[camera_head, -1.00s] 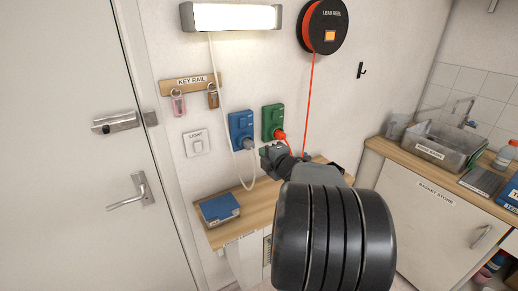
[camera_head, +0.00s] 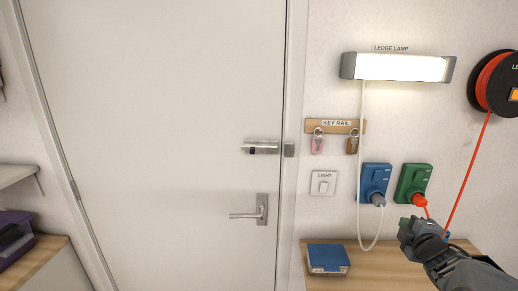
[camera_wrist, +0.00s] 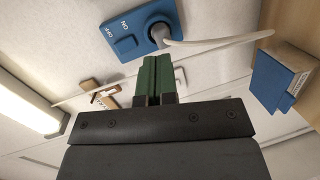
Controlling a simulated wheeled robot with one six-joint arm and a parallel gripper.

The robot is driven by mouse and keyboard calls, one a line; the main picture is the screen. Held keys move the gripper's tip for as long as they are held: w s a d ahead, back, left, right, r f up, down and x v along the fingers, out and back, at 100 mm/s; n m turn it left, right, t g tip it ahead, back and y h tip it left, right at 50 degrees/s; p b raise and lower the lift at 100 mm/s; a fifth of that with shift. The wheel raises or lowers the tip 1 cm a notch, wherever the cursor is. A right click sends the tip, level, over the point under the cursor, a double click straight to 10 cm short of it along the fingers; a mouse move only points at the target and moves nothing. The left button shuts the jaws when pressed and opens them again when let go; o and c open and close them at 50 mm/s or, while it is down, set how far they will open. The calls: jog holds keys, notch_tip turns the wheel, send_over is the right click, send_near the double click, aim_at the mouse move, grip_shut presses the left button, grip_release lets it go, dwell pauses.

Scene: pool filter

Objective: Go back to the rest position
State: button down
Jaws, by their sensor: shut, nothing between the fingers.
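My gripper (camera_head: 405,223) shows at the lower right of the head view, just below the green socket (camera_head: 414,182). In the wrist view its green fingers (camera_wrist: 157,64) are closed together and hold nothing. A red plug (camera_head: 419,200) sits in the green socket, with its red lead running down behind my gripper. The blue socket (camera_head: 375,182) holds a grey plug (camera_head: 378,199) with a white cord. In the wrist view the blue socket (camera_wrist: 128,32) lies beyond the fingertips, apart from them.
A wooden ledge (camera_head: 375,270) with a blue box (camera_head: 328,258) is below. The lit lamp (camera_head: 400,67), key rail (camera_head: 336,126), light switch (camera_head: 323,183) and lead reel (camera_head: 497,84) are on the wall. A closed door (camera_head: 160,130) fills the left-centre.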

jog(key=s+f+m+g+h, duration=0.3)
jog(key=s+f+m+g, duration=0.5)
jog(key=m, duration=0.5)
jog(key=s+a+g+y, duration=0.1)
jog(key=s+a+y, duration=0.1)
jog(key=a, duration=1.1)
jog(key=s+a+g+y, duration=0.2)
jog(key=a+y, duration=0.2)
jog(key=a, duration=0.9)
jog(key=shift+s+a+r+m+y, duration=0.25)
jog(key=shift+r+m+y, duration=0.05)
jog(key=shift+r+y, duration=0.15)
